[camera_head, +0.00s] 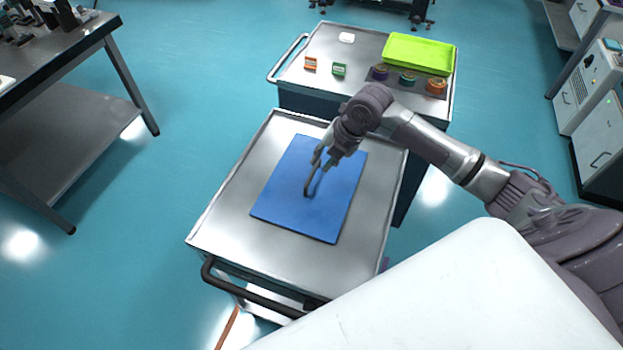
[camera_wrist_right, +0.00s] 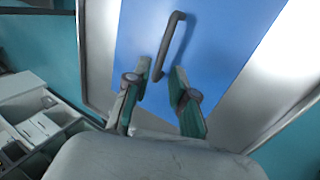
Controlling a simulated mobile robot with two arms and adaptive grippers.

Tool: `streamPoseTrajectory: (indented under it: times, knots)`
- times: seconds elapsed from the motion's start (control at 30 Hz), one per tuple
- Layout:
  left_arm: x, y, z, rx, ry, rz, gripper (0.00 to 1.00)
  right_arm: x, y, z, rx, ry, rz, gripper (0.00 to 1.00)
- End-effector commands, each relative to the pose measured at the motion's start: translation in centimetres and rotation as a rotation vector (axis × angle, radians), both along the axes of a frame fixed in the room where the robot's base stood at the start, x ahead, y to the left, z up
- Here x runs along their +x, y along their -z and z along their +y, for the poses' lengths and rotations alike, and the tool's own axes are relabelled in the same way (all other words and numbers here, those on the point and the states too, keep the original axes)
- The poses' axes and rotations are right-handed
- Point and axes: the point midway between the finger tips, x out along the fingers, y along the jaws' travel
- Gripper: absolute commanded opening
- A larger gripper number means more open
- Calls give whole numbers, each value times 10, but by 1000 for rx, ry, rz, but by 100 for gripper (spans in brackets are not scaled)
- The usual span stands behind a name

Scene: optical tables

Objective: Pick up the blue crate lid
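The blue crate lid (camera_head: 285,200) is a flat blue panel lying on the metal top of a cart. A dark bar handle (camera_head: 308,187) stands up from its middle. My right gripper (camera_head: 322,162) is over the lid, close to the handle. In the right wrist view my right gripper (camera_wrist_right: 160,80) is open, its two fingers apart. The handle (camera_wrist_right: 171,42) shows just beyond the fingertips, its near end between them, with the lid (camera_wrist_right: 215,40) behind. I cannot tell whether a finger touches the handle. My left gripper is not in view.
The cart (camera_head: 225,225) has bare metal around the lid and a dark push bar (camera_head: 250,287) in front. A second cart (camera_head: 325,45) behind holds a green tray (camera_head: 418,54) and several small coloured items. A dark table (camera_head: 60,50) stands at left, with open floor between.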

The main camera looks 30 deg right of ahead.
Motion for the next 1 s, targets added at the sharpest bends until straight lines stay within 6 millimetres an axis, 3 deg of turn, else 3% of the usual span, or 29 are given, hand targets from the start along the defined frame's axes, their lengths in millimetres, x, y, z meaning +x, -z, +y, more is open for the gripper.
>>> streamPoseTrajectory:
  times: [0.37, 0.6, 0.9, 1.0]
  knots:
    - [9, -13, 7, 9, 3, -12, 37, 12, 33, 8, 3, 2, 4, 24]
    - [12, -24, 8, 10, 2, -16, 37, 23, 66, 14, 1, 1, 2, 24]
    - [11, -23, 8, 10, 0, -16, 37, 25, 72, 14, -2, -1, 0, 24]
    - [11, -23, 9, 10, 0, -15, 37, 25, 72, 14, -2, -1, 0, 9]
